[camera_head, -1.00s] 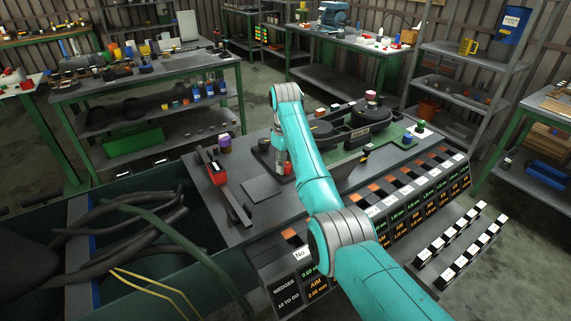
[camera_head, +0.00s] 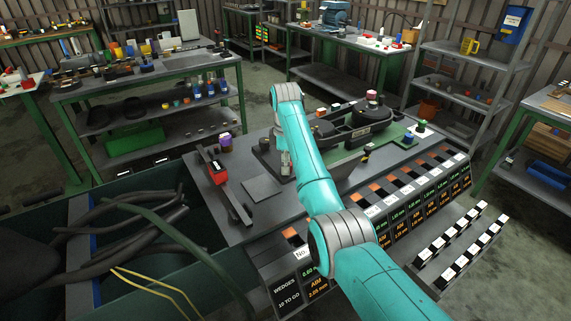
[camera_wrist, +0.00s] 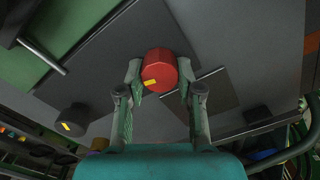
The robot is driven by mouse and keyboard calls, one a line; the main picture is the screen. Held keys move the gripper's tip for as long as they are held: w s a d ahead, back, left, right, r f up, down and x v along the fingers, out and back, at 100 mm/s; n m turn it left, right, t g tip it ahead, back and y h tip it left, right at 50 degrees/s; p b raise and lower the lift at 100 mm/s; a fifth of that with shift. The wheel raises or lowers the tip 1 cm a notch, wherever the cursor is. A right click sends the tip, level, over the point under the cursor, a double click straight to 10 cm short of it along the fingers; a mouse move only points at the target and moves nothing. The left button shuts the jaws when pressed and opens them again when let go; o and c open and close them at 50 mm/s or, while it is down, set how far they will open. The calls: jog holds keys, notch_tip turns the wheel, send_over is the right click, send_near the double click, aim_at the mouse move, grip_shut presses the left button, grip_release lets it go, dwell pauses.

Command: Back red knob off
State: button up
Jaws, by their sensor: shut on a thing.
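The red knob (camera_wrist: 159,66), a faceted cylinder with a small yellow mark, sits between the two fingertips of my gripper (camera_wrist: 160,80) in the wrist view. The fingers touch its sides, so my gripper is shut on it. In the head view my gripper (camera_head: 285,164) points down over the dark bench top, left of the green fixture, and the knob is hidden there. A dark knob (camera_wrist: 74,120) with a yellow mark lies to the left in the wrist view. I cannot tell whether the red knob is still joined to anything below it.
The green fixture (camera_head: 345,153) carries dark parts to the right. Slotted bins with labels line the front edge. A flat dark plate (camera_head: 262,188) lies in front.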

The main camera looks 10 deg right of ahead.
jog(key=shift+n, duration=0.3)
dwell(0.4)
jog(key=o, duration=1.2)
jog(key=shift+c, duration=0.2)
